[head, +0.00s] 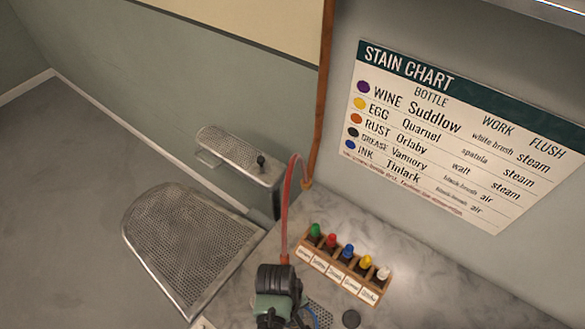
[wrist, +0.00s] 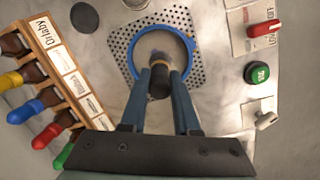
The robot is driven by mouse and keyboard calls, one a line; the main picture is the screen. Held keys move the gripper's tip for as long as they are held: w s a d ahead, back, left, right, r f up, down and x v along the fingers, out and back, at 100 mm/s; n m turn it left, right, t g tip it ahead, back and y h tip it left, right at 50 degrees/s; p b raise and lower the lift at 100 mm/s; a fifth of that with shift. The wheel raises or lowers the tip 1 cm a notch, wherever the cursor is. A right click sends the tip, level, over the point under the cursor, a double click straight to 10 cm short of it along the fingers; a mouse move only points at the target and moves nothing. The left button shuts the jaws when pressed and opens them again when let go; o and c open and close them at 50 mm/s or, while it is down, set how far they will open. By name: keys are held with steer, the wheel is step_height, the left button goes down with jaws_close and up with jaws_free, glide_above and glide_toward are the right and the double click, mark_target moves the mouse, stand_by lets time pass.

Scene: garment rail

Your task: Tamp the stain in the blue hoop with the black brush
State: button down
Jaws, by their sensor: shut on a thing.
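The blue hoop (wrist: 191,47) lies on a perforated metal plate (wrist: 119,38), with pale cloth inside it. My gripper (wrist: 160,78) is shut on the black brush (wrist: 158,84), a dark handle with a tan band, held over the hoop's lower middle. Whether the brush touches the cloth cannot be told. I cannot make out the stain; the brush and fingers cover part of the hoop. In the head view my wrist hides most of the plate (head: 322,314), and only a sliver of blue hoop shows.
A wooden rack (head: 339,272) of several colour-capped bottles stands left of the hoop in the wrist view. A black disc (head: 351,318) lies nearby. A red lever (wrist: 263,28) and green button (wrist: 257,73) are at right. The stain chart (head: 463,140) hangs on the wall.

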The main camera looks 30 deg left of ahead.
steer(key=shift+f, duration=0.2)
stand_by(0.3)
steer(key=shift+f+b, duration=0.8)
steer(key=shift+f, duration=0.05)
steer(key=shift+r, duration=0.1)
steer(key=shift+r, duration=0.1)
steer(key=shift+r+p, duration=0.85)
steer(key=shift+p, duration=0.3)
step_height(320, 180, up, 6)
steer(key=p, duration=0.6)
steer(key=shift+r+p, duration=0.1)
steer(key=shift+p, duration=0.2)
